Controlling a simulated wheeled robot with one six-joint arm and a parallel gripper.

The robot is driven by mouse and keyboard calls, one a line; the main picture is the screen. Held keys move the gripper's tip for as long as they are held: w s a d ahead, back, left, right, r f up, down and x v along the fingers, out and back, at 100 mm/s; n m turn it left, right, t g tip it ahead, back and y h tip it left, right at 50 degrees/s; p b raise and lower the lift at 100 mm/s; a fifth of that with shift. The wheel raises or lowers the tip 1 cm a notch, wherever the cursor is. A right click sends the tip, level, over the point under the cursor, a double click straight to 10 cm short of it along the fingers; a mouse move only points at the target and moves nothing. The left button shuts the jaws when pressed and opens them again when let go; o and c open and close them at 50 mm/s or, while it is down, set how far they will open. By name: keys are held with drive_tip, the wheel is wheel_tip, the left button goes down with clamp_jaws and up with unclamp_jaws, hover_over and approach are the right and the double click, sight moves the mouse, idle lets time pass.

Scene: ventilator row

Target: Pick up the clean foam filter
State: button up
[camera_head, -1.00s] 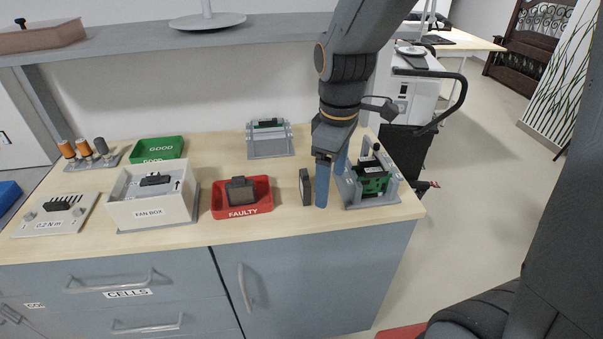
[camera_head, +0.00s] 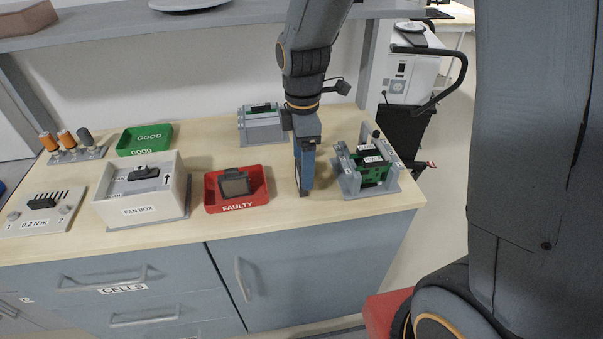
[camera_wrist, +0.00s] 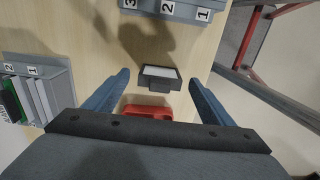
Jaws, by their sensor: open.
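The filter (camera_wrist: 160,78) looks like a small dark-framed block with a pale face. In the wrist view it stands on the bench between my two fingers, with a gap on each side. In the head view, only a dark edge of it shows beside my gripper (camera_head: 304,186), which hides the rest. My gripper points down and is open; it also shows in the wrist view (camera_wrist: 159,77), with a blue finger on either side of the filter. I see no contact. No label on the filter is readable.
A red FAULTY tray (camera_head: 242,206) holding a similar dark part stands close on the left. A grey fixture with a green board (camera_head: 347,184) stands close on the right. A grey stand (camera_head: 262,132) is behind. The white FAN BOX (camera_head: 139,211) and green GOOD tray (camera_head: 144,150) are farther left.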

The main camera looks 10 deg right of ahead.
drive_tip(key=shift+f, duration=0.75)
drive_tip(key=c, duration=1.1)
drive_tip(key=shift+c, duration=0.2)
